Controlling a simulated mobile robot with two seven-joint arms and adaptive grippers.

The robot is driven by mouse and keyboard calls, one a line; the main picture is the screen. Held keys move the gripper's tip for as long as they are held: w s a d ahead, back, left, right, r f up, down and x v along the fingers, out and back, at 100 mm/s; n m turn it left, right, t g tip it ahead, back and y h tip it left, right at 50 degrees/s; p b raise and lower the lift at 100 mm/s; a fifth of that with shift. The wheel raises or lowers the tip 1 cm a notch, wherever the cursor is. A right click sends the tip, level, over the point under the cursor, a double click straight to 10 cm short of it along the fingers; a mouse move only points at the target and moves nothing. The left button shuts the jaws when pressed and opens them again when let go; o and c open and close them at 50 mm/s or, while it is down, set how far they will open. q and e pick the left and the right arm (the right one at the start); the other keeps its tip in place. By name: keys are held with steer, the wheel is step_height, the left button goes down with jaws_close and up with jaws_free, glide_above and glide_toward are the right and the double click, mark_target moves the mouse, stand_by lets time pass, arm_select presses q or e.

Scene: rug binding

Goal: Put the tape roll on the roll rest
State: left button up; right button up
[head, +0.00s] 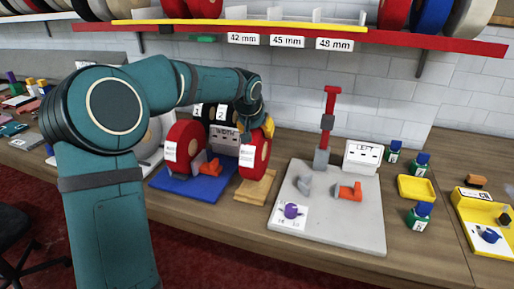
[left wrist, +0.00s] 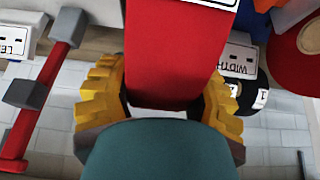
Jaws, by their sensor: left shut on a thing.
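A red tape roll (head: 256,156) with a white label stands upright in my left gripper (head: 262,124). The yellow fingers close on both sides of its red rim (left wrist: 165,60) in the left wrist view. A wooden block (head: 258,190), which looks like the roll rest, lies directly below the roll. The roll's lower edge is at or just above the wood; I cannot tell whether they touch. A second red roll (head: 184,142) stands on a blue base (head: 187,187) to the left. My right gripper is not in view.
A grey board (head: 340,225) with a red post (head: 328,115) and orange clamp (head: 348,191) is on the right. A yellow tray (head: 416,188) and several blue-capped bottles (head: 420,215) stand beyond it. A red shelf (head: 300,38) with tape rolls hangs above.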

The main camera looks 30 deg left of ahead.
arm_select(q)
step_height(320, 180, down, 4)
steer(key=shift+f+b, duration=0.2)
steer(key=shift+b, duration=0.35)
steer(key=o, duration=1.3)
steer(key=shift+o, duration=0.2)
steer(key=p+v, duration=0.2)
steer(key=v, duration=1)
